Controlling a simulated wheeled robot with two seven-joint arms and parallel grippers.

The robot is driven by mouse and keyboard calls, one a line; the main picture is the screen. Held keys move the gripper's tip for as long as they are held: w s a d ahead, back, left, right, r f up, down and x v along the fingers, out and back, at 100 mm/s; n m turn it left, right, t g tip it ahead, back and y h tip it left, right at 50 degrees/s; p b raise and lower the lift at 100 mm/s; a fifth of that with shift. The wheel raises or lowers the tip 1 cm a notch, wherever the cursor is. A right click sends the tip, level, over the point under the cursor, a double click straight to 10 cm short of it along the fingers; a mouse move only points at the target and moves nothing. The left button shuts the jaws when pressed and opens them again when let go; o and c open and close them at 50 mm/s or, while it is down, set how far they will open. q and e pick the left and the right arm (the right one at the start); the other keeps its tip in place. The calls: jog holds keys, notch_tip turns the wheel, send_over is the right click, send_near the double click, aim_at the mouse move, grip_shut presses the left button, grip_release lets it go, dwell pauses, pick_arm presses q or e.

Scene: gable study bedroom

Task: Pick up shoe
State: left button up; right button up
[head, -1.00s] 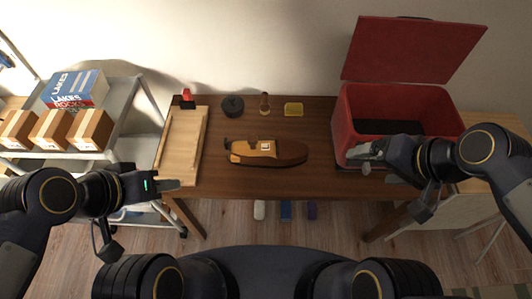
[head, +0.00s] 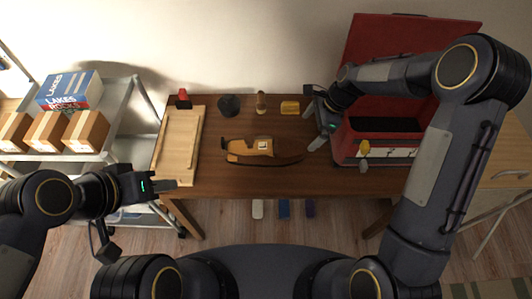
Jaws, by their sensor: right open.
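A brown and tan shoe (head: 262,151) lies on its long side across the middle of the wooden table, with a small white-framed patch on top. My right gripper (head: 313,125) is open and empty, just right of and a little behind the shoe's right end, apart from it. My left gripper (head: 165,183) is at the table's front left corner, near the wooden tray, away from the shoe. Whether its fingers are apart does not show.
A red box (head: 345,152) with its lid raised stands on the table's right, partly hidden by my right arm. A wooden tray (head: 160,158) lies at left. A dark round object (head: 229,105), small bottle (head: 261,103) and yellow item (head: 290,107) stand behind the shoe. A cart (head: 112,158) is left.

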aim_at(295, 147)
jog(key=x, duration=0.7)
jog(key=shift+f, duration=0.2)
jog(key=shift+s+x, duration=0.15)
jog(key=shift+x, duration=1.2)
jog(key=shift+s+x, duration=0.15)
jog(key=shift+x, duration=1.2)
jog(key=shift+c, duration=0.3)
jog(key=shift+a+r, duration=0.1)
jog(key=c, duration=1.1)
